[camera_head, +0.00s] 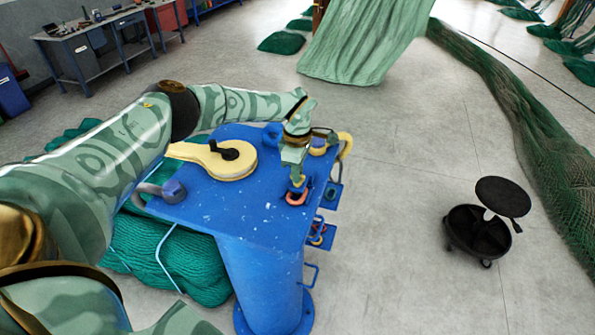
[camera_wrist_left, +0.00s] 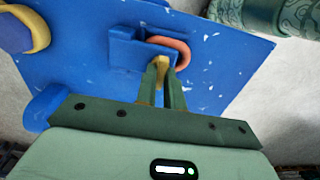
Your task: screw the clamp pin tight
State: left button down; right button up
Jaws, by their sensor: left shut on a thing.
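A small yellow piece, which looks like the clamp pin (camera_wrist_left: 160,65), is between my left gripper's fingertips (camera_wrist_left: 162,82) in the left wrist view. A blue block (camera_wrist_left: 128,48) and an orange-red ring (camera_wrist_left: 181,47) are right by it on the blue table. In the head view my left gripper (camera_head: 295,172) reaches down at the right side of the blue table (camera_head: 232,203), just above the orange-red ring (camera_head: 297,199). The gripper is shut on the pin. The fingers hide much of the pin, and its thread cannot be seen. My right gripper is in neither view.
A cream-yellow disc-shaped part with a black knob (camera_head: 229,160) lies on the table. A blue-grey shackle (camera_head: 172,190) is at its left edge. Green netting (camera_head: 170,262) is piled below. A black wheeled stool (camera_head: 478,235) stands right on open floor.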

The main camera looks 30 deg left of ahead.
pick_arm(q)
jog(key=shift+w+a+r, duration=0.1)
jog(key=shift+w+r, duration=0.1)
jog(key=shift+r, duration=0.1)
jog(key=c, duration=1.5)
grip_release()
jog(key=shift+s+f, duration=0.1)
notch_tip(320, 180, up, 16)
jog(key=b, duration=0.3)
